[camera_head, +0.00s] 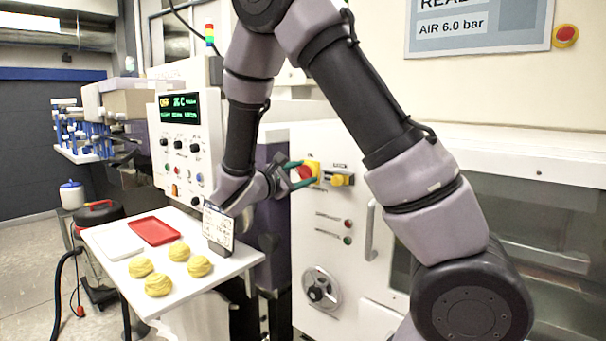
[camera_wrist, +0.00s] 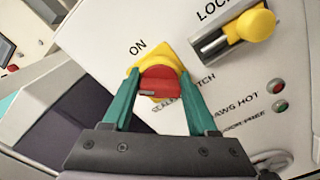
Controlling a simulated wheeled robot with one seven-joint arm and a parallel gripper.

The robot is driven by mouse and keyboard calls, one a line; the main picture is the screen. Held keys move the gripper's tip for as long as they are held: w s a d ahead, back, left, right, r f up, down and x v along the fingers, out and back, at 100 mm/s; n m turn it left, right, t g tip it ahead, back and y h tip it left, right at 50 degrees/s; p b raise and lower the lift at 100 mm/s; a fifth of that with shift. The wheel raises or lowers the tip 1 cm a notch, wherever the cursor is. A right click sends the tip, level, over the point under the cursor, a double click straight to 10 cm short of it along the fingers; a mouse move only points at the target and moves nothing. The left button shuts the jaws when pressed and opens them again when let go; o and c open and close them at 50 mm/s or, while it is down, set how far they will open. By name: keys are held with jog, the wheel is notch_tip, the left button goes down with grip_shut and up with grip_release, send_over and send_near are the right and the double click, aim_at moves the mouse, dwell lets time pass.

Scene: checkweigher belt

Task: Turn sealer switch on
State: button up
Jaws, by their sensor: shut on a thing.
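The sealer switch is a red knob (camera_wrist: 160,82) on a yellow plate (camera_wrist: 137,74), set on the white machine panel. In the wrist view the word "ON" stands above it at the upper left, and a partly covered label lies below it. The red knob also shows in the head view (camera_head: 305,172), at the panel's upper left. My gripper (camera_wrist: 158,92) has its two green fingers on either side of the red knob and is shut on it. In the head view my gripper (camera_head: 297,174) reaches the panel from the left.
A yellow-knobbed lock bolt (camera_wrist: 254,25) sits right of the switch. Indicator lights (camera_wrist: 279,84) and a handwheel (camera_head: 320,289) are lower on the panel. A door handle (camera_head: 370,230) stands out at right. A white table (camera_head: 215,275) with yellow pieces and a red tray (camera_head: 154,231) is at left.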

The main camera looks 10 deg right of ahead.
jog(key=m, duration=0.4)
jog(key=shift+f+m, duration=0.1)
jog(key=shift+m, duration=0.2)
jog(key=m, duration=0.4)
jog(key=shift+f+m, duration=0.1)
jog(key=shift+m, duration=0.3)
jog(key=o, duration=1.4)
jog(key=v, duration=1.1)
